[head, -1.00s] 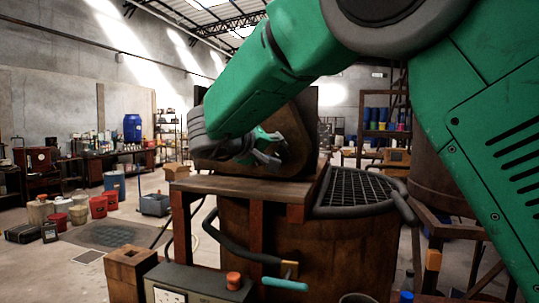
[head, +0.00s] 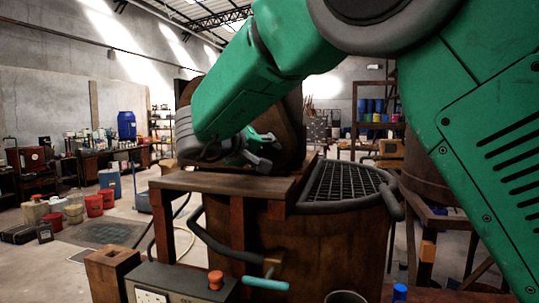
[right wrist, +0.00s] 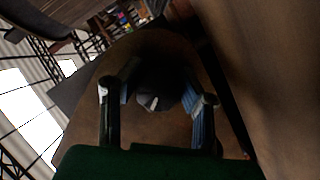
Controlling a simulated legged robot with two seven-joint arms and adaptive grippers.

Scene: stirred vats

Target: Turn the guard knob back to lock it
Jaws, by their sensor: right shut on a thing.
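The guard knob (right wrist: 160,88) is a dark round piece with a small pale mark, on a rusty brown rounded plate (right wrist: 150,48) in the right wrist view. My right gripper (right wrist: 157,97) has a finger on each side of the knob and is shut on it. In the head view the right gripper (head: 262,150) is at the brown housing (head: 291,125) above the vat, and the knob is hidden there. The vat (head: 330,245) has a dark grid guard (head: 345,183) lying over its top. My left gripper is not in view.
A wooden ledge (head: 225,186) lies below the right gripper. In front stand a control box (head: 180,283) with an orange button (head: 216,280) and a pipe with a teal handle (head: 265,284). Open floor with buckets (head: 93,205) is at left.

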